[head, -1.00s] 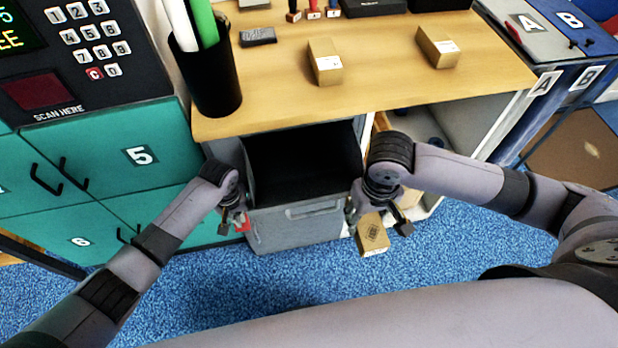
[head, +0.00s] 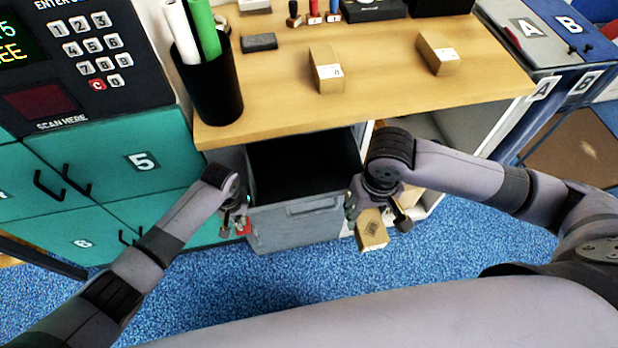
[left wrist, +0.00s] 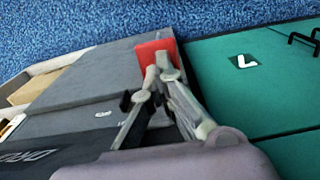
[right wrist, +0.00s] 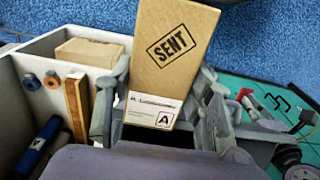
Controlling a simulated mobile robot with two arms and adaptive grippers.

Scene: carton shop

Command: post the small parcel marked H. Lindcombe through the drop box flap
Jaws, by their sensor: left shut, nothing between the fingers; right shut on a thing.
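My right gripper (head: 377,213) is shut on a small brown parcel (head: 371,234), held in front of the right side of the grey drop box (head: 296,232). In the right wrist view the parcel (right wrist: 172,45) shows a SENT stamp and a white label with a large A; the name line is too small to read surely. The drop box stands under the table edge with its dark opening (head: 300,165) uncovered. My left gripper (head: 233,224) is shut and empty at the box's left side, by a red tab (left wrist: 156,54).
Two other brown parcels (head: 326,70) (head: 438,53) lie on the wooden table (head: 390,85). A black pen pot (head: 210,90) stands at its left corner. Teal lockers (head: 150,165) flank the box on the left, an open white shelf unit (right wrist: 50,50) on the right.

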